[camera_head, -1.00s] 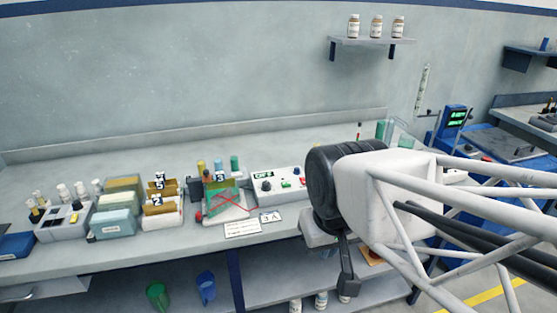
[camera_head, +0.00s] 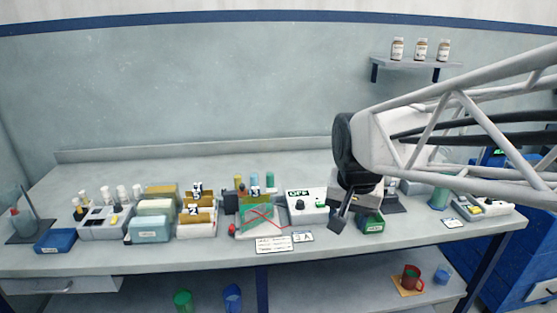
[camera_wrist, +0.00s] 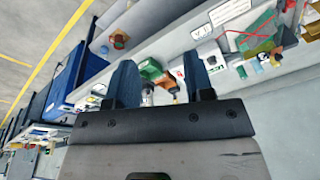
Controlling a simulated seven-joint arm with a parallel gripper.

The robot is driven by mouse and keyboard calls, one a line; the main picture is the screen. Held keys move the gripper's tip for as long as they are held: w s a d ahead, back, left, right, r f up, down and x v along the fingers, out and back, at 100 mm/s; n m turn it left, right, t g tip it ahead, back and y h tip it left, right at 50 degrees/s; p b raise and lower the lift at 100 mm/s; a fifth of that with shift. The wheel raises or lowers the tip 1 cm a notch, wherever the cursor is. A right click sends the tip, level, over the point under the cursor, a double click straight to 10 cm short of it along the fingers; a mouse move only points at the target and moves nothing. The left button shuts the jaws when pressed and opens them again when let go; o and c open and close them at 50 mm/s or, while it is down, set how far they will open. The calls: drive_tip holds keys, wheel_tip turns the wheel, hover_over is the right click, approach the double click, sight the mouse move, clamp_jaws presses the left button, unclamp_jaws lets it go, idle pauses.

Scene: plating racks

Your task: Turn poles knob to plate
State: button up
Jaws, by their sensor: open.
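I cannot read the marks around the knob. My gripper (camera_head: 343,216) is open and empty, just right of the box and in front of a green bin (camera_head: 373,225). In the wrist view my gripper's two blue-grey fingers (camera_wrist: 160,82) are spread apart, with the green bin (camera_wrist: 150,68) seen between them. The knob is not clear in the wrist view.
A small board with a green plate and red wires (camera_head: 257,217) is left of the box. Label cards (camera_head: 272,243) lie at the bench's front edge. Several tanks and bottles stand farther left. A wall shelf (camera_head: 415,62) holds jars. The bench behind is clear.

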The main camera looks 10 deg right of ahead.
drive_tip(key=w+d+f+m, duration=0.3)
drive_tip(key=w+f+m, duration=0.1)
drive_tip(key=w, duration=0.9)
drive_tip(key=w+d+f+m+g, duration=0.1)
drive_tip(key=w+d+f+m, duration=0.3)
drive_tip(key=w, duration=0.9)
drive_tip(key=w+d+f+m+g, duration=0.1)
drive_tip(key=w+d+f+m, duration=0.3)
drive_tip(key=w, duration=0.9)
drive_tip(key=shift+f+m, duration=0.25)
drive_tip(key=shift+m, duration=1.55)
drive_tip(key=shift+w+d+f, duration=0.1)
drive_tip(key=shift+w+f, duration=0.15)
drive_tip(key=shift+w, duration=0.1)
drive_tip(key=shift+f, duration=0.1)
drive_tip(key=shift+f, duration=3.8)
clamp_jaws()
